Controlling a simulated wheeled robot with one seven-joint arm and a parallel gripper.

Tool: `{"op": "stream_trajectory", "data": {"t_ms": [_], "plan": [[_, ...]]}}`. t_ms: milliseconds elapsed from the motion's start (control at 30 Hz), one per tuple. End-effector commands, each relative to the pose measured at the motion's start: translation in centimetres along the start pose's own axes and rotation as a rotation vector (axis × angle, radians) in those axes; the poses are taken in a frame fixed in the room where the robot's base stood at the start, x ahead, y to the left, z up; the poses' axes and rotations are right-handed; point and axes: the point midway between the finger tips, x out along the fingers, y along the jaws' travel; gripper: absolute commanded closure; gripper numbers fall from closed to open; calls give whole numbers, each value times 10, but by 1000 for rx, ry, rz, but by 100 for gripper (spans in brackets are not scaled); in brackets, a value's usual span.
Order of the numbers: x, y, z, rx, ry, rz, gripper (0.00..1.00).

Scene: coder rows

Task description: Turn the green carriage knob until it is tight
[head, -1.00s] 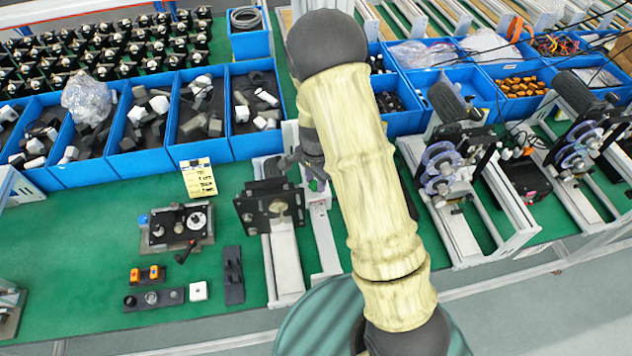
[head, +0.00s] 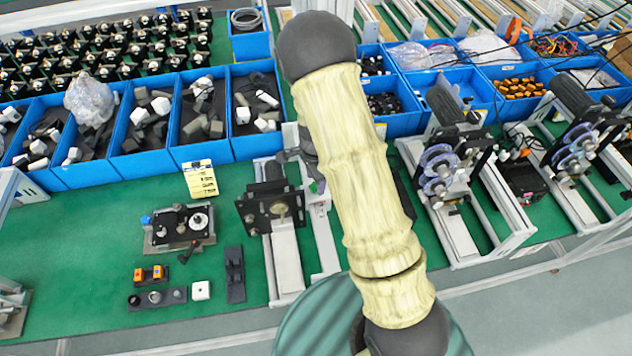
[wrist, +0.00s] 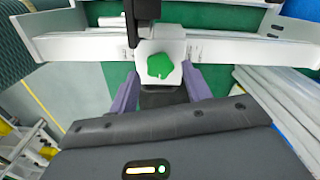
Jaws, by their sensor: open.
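The green carriage knob (wrist: 159,66) shows in the wrist view, on a pale plate of the carriage on the white rail frame. My gripper (wrist: 160,80) is open, with one purple finger to the left of the knob and one to the right. The fingers look apart from the knob, and I cannot tell how deep they reach around it. In the head view my arm hides most of my gripper.
A black fixture with a plate (head: 270,208) stands just left of the carriage. Blue bins (head: 205,120) line the back, and other rail machines (head: 450,170) stand to the right. In the wrist view a dark post (wrist: 139,15) rises close to the knob. Green mat (head: 90,230) is bare at left.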

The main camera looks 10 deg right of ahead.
Motion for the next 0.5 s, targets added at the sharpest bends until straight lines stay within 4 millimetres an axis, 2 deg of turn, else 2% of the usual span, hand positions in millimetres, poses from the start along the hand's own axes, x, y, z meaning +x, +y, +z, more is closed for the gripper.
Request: {"op": "stream_trajectory", "data": {"t_ms": [33,500], "plan": [[-6,0,0,0,0,0,52],[-35,0,0,0,0,1,52]]}}
